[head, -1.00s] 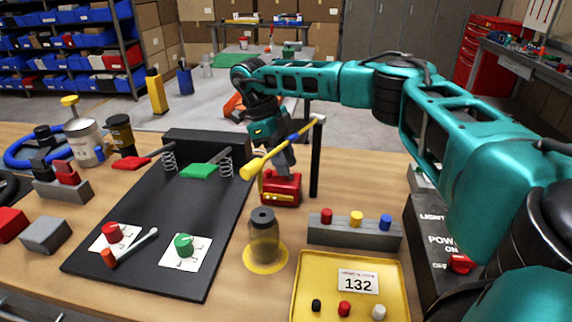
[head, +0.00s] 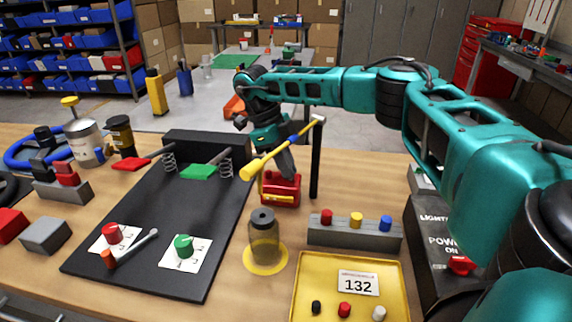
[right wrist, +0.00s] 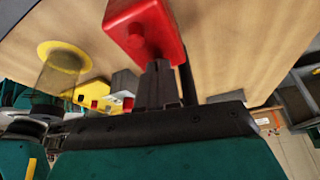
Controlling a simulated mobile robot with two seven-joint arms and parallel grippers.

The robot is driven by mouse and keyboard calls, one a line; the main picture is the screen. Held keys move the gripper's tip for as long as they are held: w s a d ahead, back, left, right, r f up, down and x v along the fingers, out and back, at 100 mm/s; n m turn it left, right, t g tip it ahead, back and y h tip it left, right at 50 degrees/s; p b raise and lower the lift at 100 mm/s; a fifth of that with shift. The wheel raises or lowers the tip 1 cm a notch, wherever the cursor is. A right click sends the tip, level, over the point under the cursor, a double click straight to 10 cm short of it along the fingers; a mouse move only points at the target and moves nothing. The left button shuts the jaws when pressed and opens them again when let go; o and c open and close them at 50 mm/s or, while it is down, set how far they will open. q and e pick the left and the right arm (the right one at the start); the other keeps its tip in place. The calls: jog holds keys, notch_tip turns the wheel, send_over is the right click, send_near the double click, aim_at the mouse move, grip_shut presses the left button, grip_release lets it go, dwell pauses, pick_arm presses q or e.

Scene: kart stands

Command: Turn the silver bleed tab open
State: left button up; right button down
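A silver lever (head: 137,246) with an orange end lies at the front of the black board (head: 190,277), between a red knob (head: 112,232) and a green knob (head: 184,245). I cannot tell whether this is the bleed tab. My right gripper (head: 287,164) points down just above a red block (head: 281,190), behind the yellow-handled tool. In the right wrist view its dark fingers (right wrist: 158,83) look shut together, close to the red block (right wrist: 146,30). I cannot tell whether they touch it, and see no tab between them. My left gripper is out of view.
A yellow-handled tool (head: 266,160) slants across a black post (head: 316,160) beside my right gripper. A jar (head: 263,238), a grey button bar (head: 340,233) and a yellow tray (head: 330,274) stand in front. Sprung red and green pedals (head: 198,172) are to the left.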

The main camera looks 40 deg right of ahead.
jog(key=shift+a+r+n+p, duration=0.1)
jog(key=shift+r+n+p, duration=0.15)
jog(key=shift+n+p, duration=0.4)
jog(key=shift+n+h+p, duration=0.25)
jog(key=shift+h+p, duration=0.15)
jog(key=shift+p, duration=0.15)
jog(key=shift+f+n+t+p, duration=0.15)
jog(key=shift+n+t+p, duration=0.15)
jog(key=shift+n, duration=0.3)
jog(key=c, duration=1.3)
grip_release()
jog(key=shift+f, duration=0.1)
jog(key=shift+c, duration=0.2)
jog(key=shift+a, duration=0.1)
